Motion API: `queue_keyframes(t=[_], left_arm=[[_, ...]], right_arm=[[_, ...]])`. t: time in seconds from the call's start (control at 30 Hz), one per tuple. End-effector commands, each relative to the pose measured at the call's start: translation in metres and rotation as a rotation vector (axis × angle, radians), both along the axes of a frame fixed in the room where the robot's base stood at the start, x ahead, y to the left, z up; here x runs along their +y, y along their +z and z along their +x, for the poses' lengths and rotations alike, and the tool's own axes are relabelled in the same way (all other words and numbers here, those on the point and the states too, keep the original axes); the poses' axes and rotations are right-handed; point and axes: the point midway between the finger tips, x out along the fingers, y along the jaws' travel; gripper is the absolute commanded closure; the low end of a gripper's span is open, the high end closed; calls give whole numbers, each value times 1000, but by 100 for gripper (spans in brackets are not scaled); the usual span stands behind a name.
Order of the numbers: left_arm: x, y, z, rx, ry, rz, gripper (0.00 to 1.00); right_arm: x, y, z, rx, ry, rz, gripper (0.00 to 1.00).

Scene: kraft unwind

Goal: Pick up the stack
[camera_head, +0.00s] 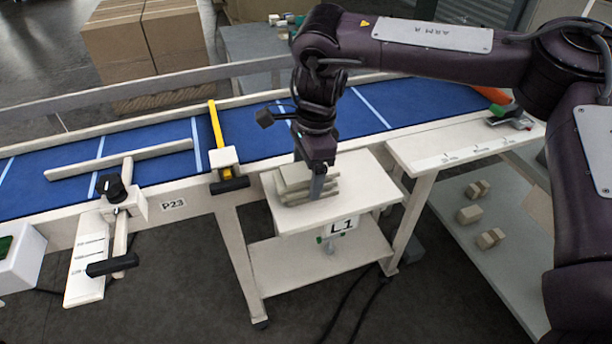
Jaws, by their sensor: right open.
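The stack (293,185) is a small pile of flat beige-grey pieces, slightly uneven at the edges. It lies on the white top of the small stand (357,176) labelled L1, in the middle of the head view. My right gripper (317,188) points down at the right part of the stack, its fingers overlapping the pile in the picture. Its jaws are open. I cannot tell whether a finger touches the pieces, and the gripper hides part of the pile. My left gripper is out of view.
A blue conveyor (260,135) with white rails runs behind the stand. A yellow bar (216,128) crosses it. A white side table (460,148) stands at right, with small beige blocks (469,214) on the lower surface. Cardboard boxes (145,45) stand at the back left.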

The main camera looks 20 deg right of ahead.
Motion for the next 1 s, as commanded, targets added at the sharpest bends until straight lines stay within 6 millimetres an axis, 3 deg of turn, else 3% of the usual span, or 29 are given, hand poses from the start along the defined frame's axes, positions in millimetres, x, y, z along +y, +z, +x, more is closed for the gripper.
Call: queue_keyframes(t=[0.03,0.2,0.47,0.83,1.0], left_arm=[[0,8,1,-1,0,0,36],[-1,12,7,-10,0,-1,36],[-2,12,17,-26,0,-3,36],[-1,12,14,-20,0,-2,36],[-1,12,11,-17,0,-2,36]], right_arm=[[0,-5,-1,5,1,-2,24],[2,-26,0,2,-1,-2,24],[3,-29,0,0,-1,0,24],[3,-29,0,0,-1,-1,72],[3,-29,0,-1,-1,0,75]])
